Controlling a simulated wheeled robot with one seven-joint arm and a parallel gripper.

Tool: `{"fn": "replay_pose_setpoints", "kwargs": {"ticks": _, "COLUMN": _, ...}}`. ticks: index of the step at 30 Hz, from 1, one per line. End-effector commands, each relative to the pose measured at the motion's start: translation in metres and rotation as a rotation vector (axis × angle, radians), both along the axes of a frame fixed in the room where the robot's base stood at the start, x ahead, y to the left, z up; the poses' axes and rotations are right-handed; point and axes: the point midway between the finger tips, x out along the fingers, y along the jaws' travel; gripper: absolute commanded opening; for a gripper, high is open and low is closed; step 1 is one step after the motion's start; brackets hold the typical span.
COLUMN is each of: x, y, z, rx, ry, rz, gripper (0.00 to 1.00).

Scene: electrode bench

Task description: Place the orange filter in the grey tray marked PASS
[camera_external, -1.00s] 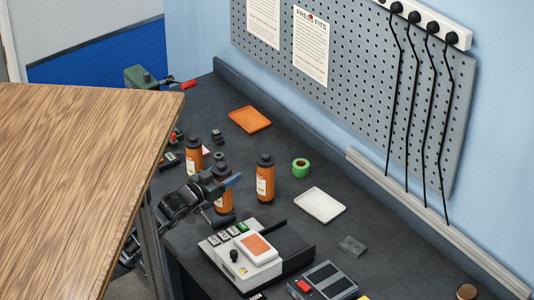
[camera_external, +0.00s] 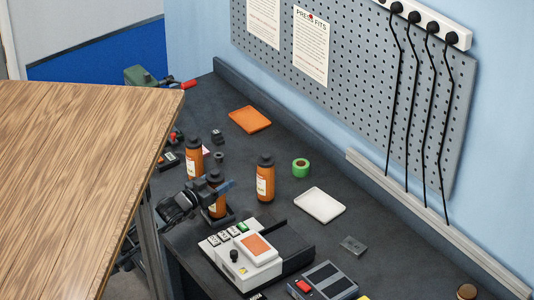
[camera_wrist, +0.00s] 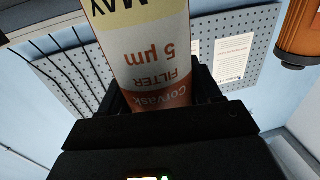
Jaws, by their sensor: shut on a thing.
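My gripper (camera_external: 218,190) is shut around an orange filter (camera_external: 216,207) with a black cap. In the wrist view the filter (camera_wrist: 145,50) stands between the fingers, its white label reading Corvask FILTER 5 µm. Its foot is close to a dark, flat piece (camera_external: 232,216) on the bench; I cannot tell whether they touch. A light grey-white tray (camera_external: 320,205) lies empty to the right. No PASS marking is legible. Two similar orange filters stand upright, one at the left (camera_external: 194,160) and one right of my gripper (camera_external: 265,182).
An orange tray (camera_external: 250,120) lies empty at the back. A green tape roll (camera_external: 301,168) sits near the white tray. A device with an orange panel (camera_external: 255,246) stands in front. Small dark parts (camera_external: 217,137) lie behind my gripper. A wooden tabletop (camera_external: 80,180) fills the left.

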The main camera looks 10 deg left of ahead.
Motion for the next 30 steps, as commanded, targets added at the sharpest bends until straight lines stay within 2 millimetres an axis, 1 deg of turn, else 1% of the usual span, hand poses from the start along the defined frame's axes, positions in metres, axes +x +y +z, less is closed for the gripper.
{"fn": "replay_pose_setpoints", "kwargs": {"ticks": 4, "x": 0.0, "y": 0.0, "z": 0.001, "rx": -0.002, "ry": -0.002, "rz": 0.0, "gripper": 0.0}}
{"fn": "replay_pose_setpoints", "kwargs": {"ticks": 8, "x": 0.0, "y": 0.0, "z": -0.003, "rx": -0.001, "ry": -0.002, "rz": 0.0, "gripper": 0.0}}
{"fn": "replay_pose_setpoints", "kwargs": {"ticks": 9, "x": 0.0, "y": 0.0, "z": -0.002, "rx": 0.0, "ry": 0.0, "rz": 0.0, "gripper": 0.67}}
{"fn": "replay_pose_setpoints", "kwargs": {"ticks": 15, "x": 0.0, "y": 0.0, "z": -0.002, "rx": 0.0, "ry": 0.0, "rz": 0.0, "gripper": 0.86}}
{"fn": "replay_pose_setpoints", "kwargs": {"ticks": 16, "x": 0.0, "y": 0.0, "z": -0.002, "rx": 0.0, "ry": 0.0, "rz": 0.0, "gripper": 0.89}}
{"fn": "replay_pose_setpoints", "kwargs": {"ticks": 23, "x": 0.0, "y": 0.0, "z": -0.002, "rx": 0.0, "ry": 0.0, "rz": 0.0, "gripper": 0.89}}
{"fn": "replay_pose_setpoints", "kwargs": {"ticks": 26, "x": 0.0, "y": 0.0, "z": 0.003, "rx": 0.0, "ry": 0.0, "rz": 0.0, "gripper": 0.89}}
{"fn": "replay_pose_setpoints", "kwargs": {"ticks": 27, "x": -0.003, "y": 0.002, "z": -0.001, "rx": 0.001, "ry": 0.002, "rz": 0.0, "gripper": 0.89}}
{"fn": "replay_pose_setpoints", "kwargs": {"ticks": 30, "x": -0.014, "y": 0.01, "z": -0.002, "rx": 0.001, "ry": 0.003, "rz": 0.0, "gripper": 0.89}}
